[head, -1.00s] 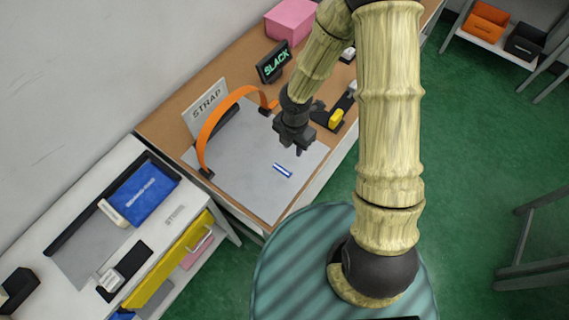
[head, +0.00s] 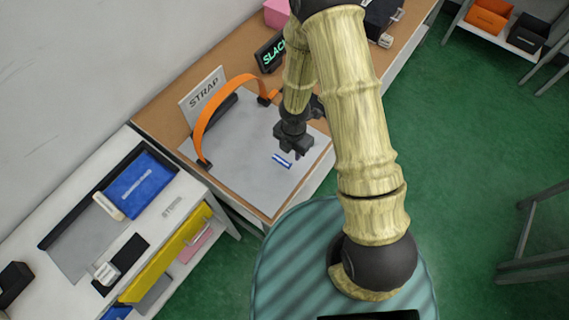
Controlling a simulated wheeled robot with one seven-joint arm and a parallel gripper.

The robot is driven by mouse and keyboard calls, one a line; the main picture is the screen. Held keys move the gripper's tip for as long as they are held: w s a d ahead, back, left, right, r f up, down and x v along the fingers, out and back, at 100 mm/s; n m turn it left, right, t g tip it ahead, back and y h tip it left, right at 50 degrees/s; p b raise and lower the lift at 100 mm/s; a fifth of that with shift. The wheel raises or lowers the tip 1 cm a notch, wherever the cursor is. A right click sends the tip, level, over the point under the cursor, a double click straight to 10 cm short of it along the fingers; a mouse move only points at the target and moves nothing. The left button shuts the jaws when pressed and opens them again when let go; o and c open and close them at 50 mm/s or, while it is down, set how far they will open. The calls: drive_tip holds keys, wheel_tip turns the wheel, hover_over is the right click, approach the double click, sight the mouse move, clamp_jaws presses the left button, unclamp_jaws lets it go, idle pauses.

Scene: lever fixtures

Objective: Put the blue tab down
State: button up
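A small blue-and-white tab (head: 282,161) lies on the grey mat (head: 235,185) near the mat's right side in the head view. My gripper (head: 297,153) is dark, points down, and hangs just beside and above the tab, overlapping part of the view towards it. I cannot tell whether it touches the tab. Its fingers are too small and dark to tell open from shut. An orange strap (head: 216,102) arches over the back left of the mat, beside a white sign reading STRAP (head: 203,92).
A dark display reading SLACK (head: 271,52) stands behind the mat. The front left of the mat is clear.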

sight(290, 165)
drive_tip(key=shift+f+b, duration=0.3)
drive_tip(key=shift+f, duration=1.3)
drive_tip(key=shift+a+f, duration=0.15)
drive_tip(key=shift+f, duration=1.15)
drive_tip(key=shift+a+f, duration=0.15)
drive_tip(key=shift+f, duration=1.15)
clamp_jaws()
